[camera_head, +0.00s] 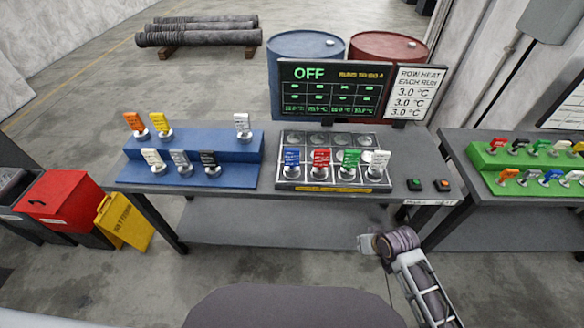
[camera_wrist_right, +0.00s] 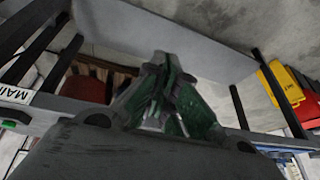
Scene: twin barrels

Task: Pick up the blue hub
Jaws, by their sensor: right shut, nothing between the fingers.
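The blue hub (camera_head: 291,158), with a blue tag on a round metal base, stands upright in the front row of the grey tray (camera_head: 334,184) on the middle table. A red, a green and a white hub stand to its right in the same row. My right gripper (camera_head: 366,243) is in front of the table, lower right of the blue hub and well apart from it. In the right wrist view its green-lined fingers (camera_wrist_right: 160,60) come together, shut and empty. The blue hub cannot be made out there. My left gripper is not in view.
A blue stepped rack (camera_head: 190,150) with several hubs stands left of the tray. A display (camera_head: 335,90) reading OFF stands behind it. Two buttons (camera_head: 428,185) are at the table's right end. A green rack (camera_head: 530,165) is on the right table. A yellow sign (camera_head: 123,221) stands left.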

